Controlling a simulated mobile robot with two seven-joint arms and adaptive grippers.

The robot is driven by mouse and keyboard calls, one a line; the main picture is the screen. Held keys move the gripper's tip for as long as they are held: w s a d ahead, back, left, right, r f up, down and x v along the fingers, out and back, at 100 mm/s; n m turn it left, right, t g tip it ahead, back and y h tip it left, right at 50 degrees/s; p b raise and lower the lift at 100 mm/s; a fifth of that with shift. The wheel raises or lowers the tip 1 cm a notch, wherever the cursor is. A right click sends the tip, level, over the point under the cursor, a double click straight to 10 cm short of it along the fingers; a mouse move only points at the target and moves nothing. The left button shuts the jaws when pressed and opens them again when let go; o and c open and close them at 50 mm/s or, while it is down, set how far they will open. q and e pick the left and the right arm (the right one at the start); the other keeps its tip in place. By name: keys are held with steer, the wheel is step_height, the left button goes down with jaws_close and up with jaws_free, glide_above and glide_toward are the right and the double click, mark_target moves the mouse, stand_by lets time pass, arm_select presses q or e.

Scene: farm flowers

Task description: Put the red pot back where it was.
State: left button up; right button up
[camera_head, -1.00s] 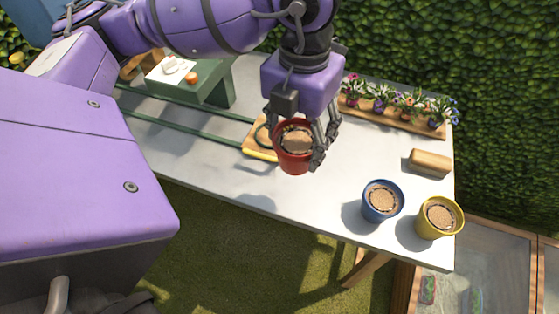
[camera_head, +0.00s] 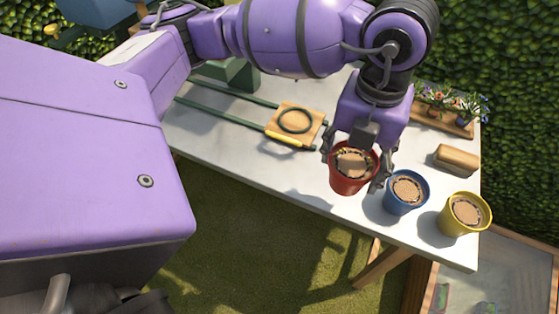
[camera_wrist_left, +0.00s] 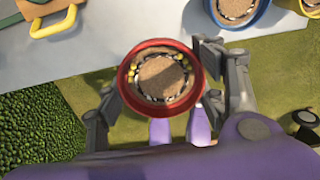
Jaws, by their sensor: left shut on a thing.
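The red pot (camera_head: 349,184) holds brown soil with a few small yellow bits on it. My left gripper (camera_head: 357,170) is shut on the red pot, with a finger on either side of it. The pot is upright, at the front part of the table, just left of the blue pot (camera_head: 404,201); I cannot tell whether it touches the tabletop. In the left wrist view the red pot (camera_wrist_left: 160,116) sits between the gripper's fingers (camera_wrist_left: 160,90). My right gripper is not in view.
The yellow pot (camera_head: 463,222) stands right of the blue pot. A wooden block (camera_head: 457,158) and a flower tray (camera_head: 440,122) lie behind them. The white table (camera_head: 240,140) is clear in front of the rails.

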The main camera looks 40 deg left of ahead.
mark_target(353, 157)
arm_select(q)
steer(key=w+f, duration=0.2)
steer(key=w+a+f, duration=0.1)
steer(key=w+f, duration=0.1)
steer(key=shift+a+f, duration=0.15)
steer(key=shift+f, duration=0.05)
steer(key=shift+w+a+f, duration=0.15)
steer(key=shift+w+f, duration=0.45)
steer(key=shift+f, duration=0.05)
steer(key=f, duration=0.3)
steer(key=shift+w+f, duration=0.2)
steer(key=shift+f, duration=0.1)
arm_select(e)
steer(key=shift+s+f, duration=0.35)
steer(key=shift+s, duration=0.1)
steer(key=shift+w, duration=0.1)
arm_select(q)
steer(key=o, duration=0.9)
steer(key=shift+f, duration=0.15)
steer(key=o, duration=0.5)
steer(key=shift+c, duration=0.2)
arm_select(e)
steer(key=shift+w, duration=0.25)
arm_select(q)
steer(key=shift+r, duration=0.2)
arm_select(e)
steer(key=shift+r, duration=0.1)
